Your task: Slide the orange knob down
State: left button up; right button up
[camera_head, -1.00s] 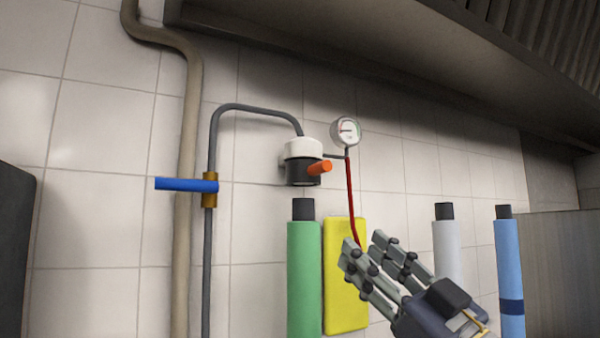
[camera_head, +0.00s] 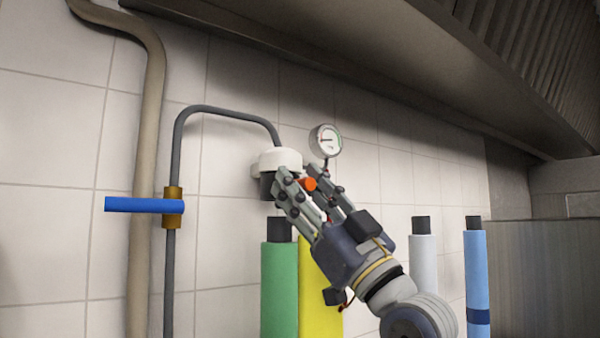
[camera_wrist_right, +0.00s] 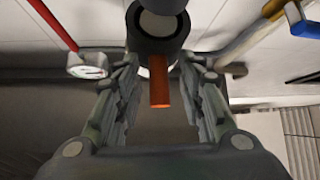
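The orange knob (camera_head: 310,184) sticks out from the black and white valve body (camera_head: 281,160) on the tiled wall. In the right wrist view the knob (camera_wrist_right: 160,82) lies between the two fingers, with a gap on each side. My right gripper (camera_head: 297,178) is open around the knob, its fingertips close to the valve body. In the head view the fingers hide part of the black section of the valve. My left gripper is not in view.
A grey pipe with a blue handle (camera_head: 140,204) is at the left. A pressure gauge (camera_head: 326,141) is just right of the valve. A hood overhangs above.

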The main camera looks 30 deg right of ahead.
jog(key=shift+r, duration=0.25)
jog(key=shift+w, duration=0.15)
grip_shut()
pick_arm(q)
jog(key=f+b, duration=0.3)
jog(key=b, duration=0.1)
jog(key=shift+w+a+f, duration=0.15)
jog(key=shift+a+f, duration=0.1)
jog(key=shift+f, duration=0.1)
pick_arm(e)
notch_tip(320, 180, down, 5)
jog(key=shift+w+a+f, duration=0.15)
jog(key=shift+c, duration=0.2)
grip_release()
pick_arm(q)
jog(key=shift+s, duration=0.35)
pick_arm(e)
jog(key=shift+o, duration=0.2)
jog(key=shift+s, duration=0.2)
